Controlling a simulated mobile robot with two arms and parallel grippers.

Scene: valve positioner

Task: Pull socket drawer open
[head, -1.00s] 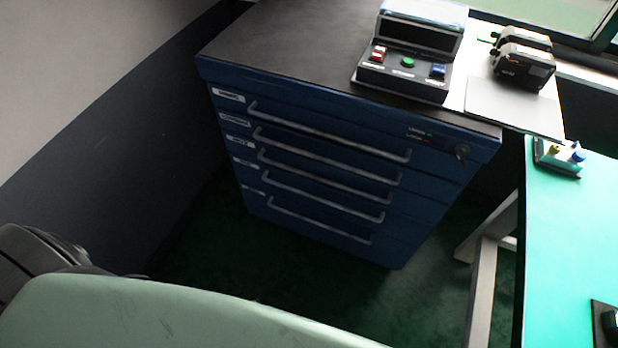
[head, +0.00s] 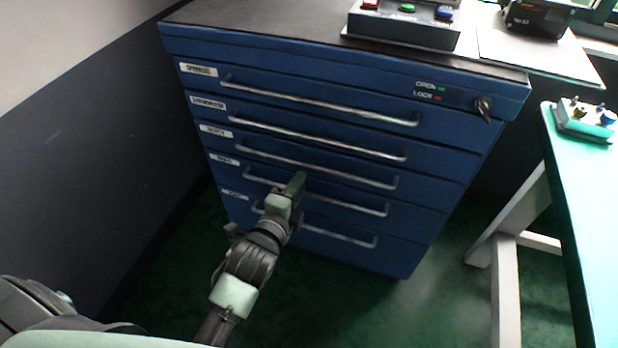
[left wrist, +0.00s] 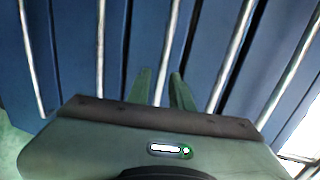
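The blue cabinet (head: 330,75) has a stack of drawers, all shut, each with a long metal bar handle. Small white labels sit at the drawers' left ends; their text is too blurred to read surely, so I cannot tell which is the socket drawer. My left gripper (head: 298,180) is in front of the lower middle drawers. In the left wrist view the left gripper (left wrist: 160,85) has its two fingers apart, with the middle drawer handle (left wrist: 172,45) seen between them. I cannot tell whether the fingers touch it. My right gripper is out of view.
A key (head: 483,106) sticks out of the cabinet's upper right, beside OPEN and LOCK marks. A button box (head: 404,28) stands on the cabinet top. A green-topped table (head: 592,185) is at the right, a dark wall (head: 100,160) at the left. Green floor is clear between.

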